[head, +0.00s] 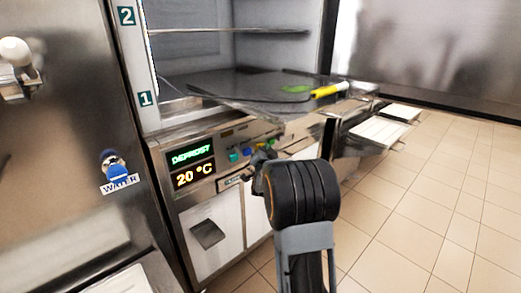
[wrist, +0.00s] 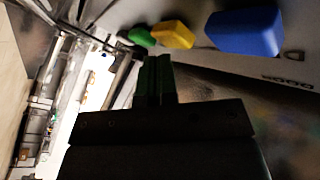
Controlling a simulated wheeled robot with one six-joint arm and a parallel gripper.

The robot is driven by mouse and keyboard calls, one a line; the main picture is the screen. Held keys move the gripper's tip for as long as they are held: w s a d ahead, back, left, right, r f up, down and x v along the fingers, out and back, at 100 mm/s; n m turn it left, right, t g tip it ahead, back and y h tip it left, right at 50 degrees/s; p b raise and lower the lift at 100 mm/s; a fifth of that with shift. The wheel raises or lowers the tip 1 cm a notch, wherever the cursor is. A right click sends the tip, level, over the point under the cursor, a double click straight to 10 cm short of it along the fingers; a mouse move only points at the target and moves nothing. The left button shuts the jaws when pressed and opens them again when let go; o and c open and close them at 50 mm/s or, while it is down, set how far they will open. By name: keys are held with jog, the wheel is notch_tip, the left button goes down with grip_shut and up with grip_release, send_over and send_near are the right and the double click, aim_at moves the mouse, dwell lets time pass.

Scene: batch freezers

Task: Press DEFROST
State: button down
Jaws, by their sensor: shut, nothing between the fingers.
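The freezer's control panel shows in the head view, with a display (head: 190,156) reading "DEFROST" in green and "20 °C" in amber. Right of it are a teal button (head: 233,156) and a blue button (head: 247,151). In the wrist view a blue button (wrist: 245,32), a yellow button (wrist: 172,36) and a green button (wrist: 142,37) stand in a row. My gripper (wrist: 157,62) is shut and empty, its tips close to the green and yellow buttons; contact cannot be told. In the head view my gripper (head: 262,156) partly hides the panel. No button label reading DEFROST is legible.
Above the panel the compartment is open, with a dark tray (head: 235,85) and a yellow-handled tool (head: 328,90) jutting out. A steel unit with a blue WATER knob (head: 118,172) stands left.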

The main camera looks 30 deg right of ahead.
jog(key=shift+s, duration=0.4)
jog(key=shift+d, duration=0.1)
jog(key=shift+s+d+b, duration=0.2)
jog(key=shift+s+b, duration=0.45)
jog(key=shift+s, duration=0.6)
jog(key=shift+s+d+b, duration=0.2)
jog(key=shift+s+b, duration=0.45)
jog(key=shift+s, duration=0.6)
